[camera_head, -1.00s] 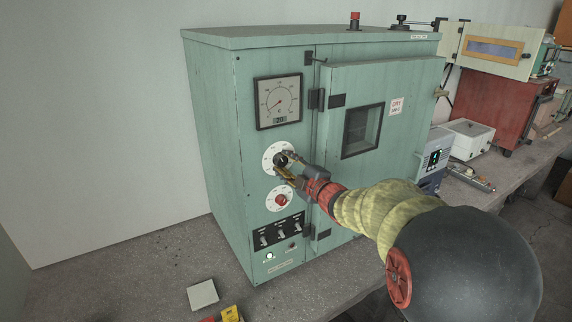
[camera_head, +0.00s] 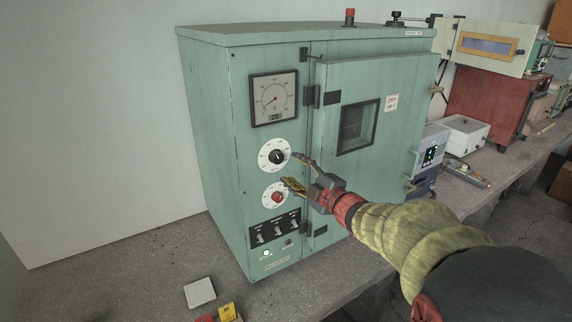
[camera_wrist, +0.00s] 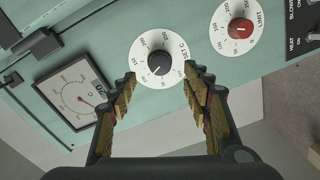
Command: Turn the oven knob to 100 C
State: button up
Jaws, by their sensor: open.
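The oven (camera_head: 215,150) is a pale green cabinet with a control panel on its front left. The upper knob (camera_head: 276,156) is black on a white numbered dial marked SET C. My gripper (camera_head: 294,170) is open and empty, just right of and in front of the dial. In the wrist view its fingertips (camera_wrist: 159,73) lie either side of the knob in the picture, with no visible contact.
A red knob (camera_head: 277,197) on a second dial sits just below, marked LIMIT. Switches (camera_head: 275,229) and a green lamp (camera_head: 267,253) are lower. The oven door (camera_head: 375,130) is shut.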

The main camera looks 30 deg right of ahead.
jog(key=shift+s+d+r, duration=0.1)
jog(key=shift+s+r, duration=0.05)
jog(key=shift+s, duration=2.2)
jog(key=s+d+f+m+g+h, duration=0.5)
jog(key=d+f+m+h, duration=0.1)
jog(key=d+f+m, duration=0.3)
jog(key=s+f+m+g, duration=0.4)
jog(key=s+m+g, duration=0.1)
jog(key=s, duration=0.4)
jog(key=s+a+f+m+g+y, duration=0.1)
jog(key=s+a+m+g, duration=0.1)
jog(key=s+a, duration=0.45)
jog(key=s+a+f+m+g+y, duration=0.1)
jog(key=s+a+y, duration=0.15)
jog(key=a, duration=0.75)
jog(key=s+a+r+n+y, duration=0.1)
jog(key=a+r, duration=0.1)
jog(key=a, duration=0.4)
jog(key=s+a+r+n+t+y, duration=0.1)
jog(key=s+a+r, duration=0.1)
jog(key=a, duration=0.4)
jog(key=shift+a+r+n, duration=0.4)
jog(key=shift+r, duration=0.2)
